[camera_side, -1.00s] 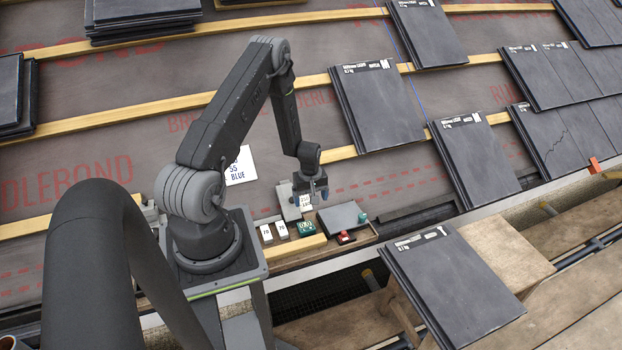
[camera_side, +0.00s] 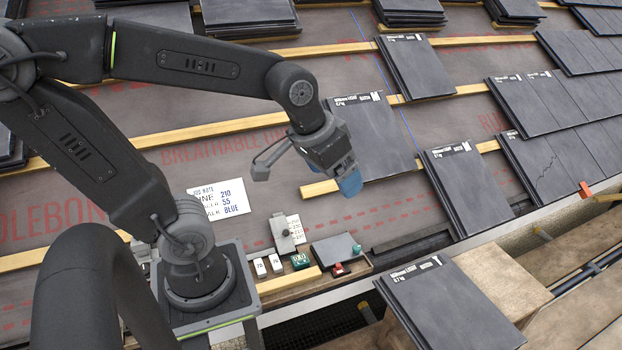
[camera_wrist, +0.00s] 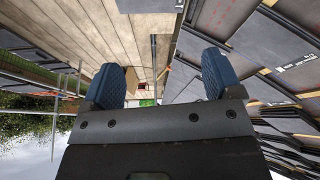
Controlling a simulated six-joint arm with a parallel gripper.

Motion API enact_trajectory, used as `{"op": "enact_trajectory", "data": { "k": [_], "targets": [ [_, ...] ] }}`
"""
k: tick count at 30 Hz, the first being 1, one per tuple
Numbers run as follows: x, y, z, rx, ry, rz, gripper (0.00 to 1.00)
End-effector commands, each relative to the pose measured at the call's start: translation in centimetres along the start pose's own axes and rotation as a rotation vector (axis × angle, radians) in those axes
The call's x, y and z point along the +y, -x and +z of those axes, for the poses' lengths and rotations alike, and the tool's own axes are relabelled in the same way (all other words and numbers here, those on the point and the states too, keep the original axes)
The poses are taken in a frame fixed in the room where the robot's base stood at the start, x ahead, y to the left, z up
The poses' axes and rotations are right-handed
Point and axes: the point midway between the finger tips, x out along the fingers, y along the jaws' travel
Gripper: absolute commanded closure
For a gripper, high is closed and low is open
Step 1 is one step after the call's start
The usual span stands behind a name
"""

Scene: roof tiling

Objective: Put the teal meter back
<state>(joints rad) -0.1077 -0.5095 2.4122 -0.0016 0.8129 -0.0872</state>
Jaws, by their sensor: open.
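The teal meter (camera_side: 300,260) is a small dark-teal block with a pale display, lying on the wooden tray (camera_side: 285,284) beside my arm's base in the side view. The wrist view looks out over planks and roof, and the meter is not seen there.
A job note (camera_side: 218,199) lies on the membrane. Slate stacks (camera_side: 452,298) stand around.

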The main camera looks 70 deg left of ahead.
Motion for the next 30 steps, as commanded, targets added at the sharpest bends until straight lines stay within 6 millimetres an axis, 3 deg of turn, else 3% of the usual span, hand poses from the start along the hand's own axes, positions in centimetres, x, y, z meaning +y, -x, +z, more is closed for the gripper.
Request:
{"op": "enact_trajectory", "data": {
  "k": [3, 9, 30],
  "targets": [
    [1.2, 2.2, 2.6, 0.04, -0.107, 0.03, 0.15],
    [1.8, 3.4, 4.5, 0.062, -0.185, 0.049, 0.15],
    [1.8, 3.5, 4.6, 0.063, -0.186, 0.05, 0.15]
  ]
}}
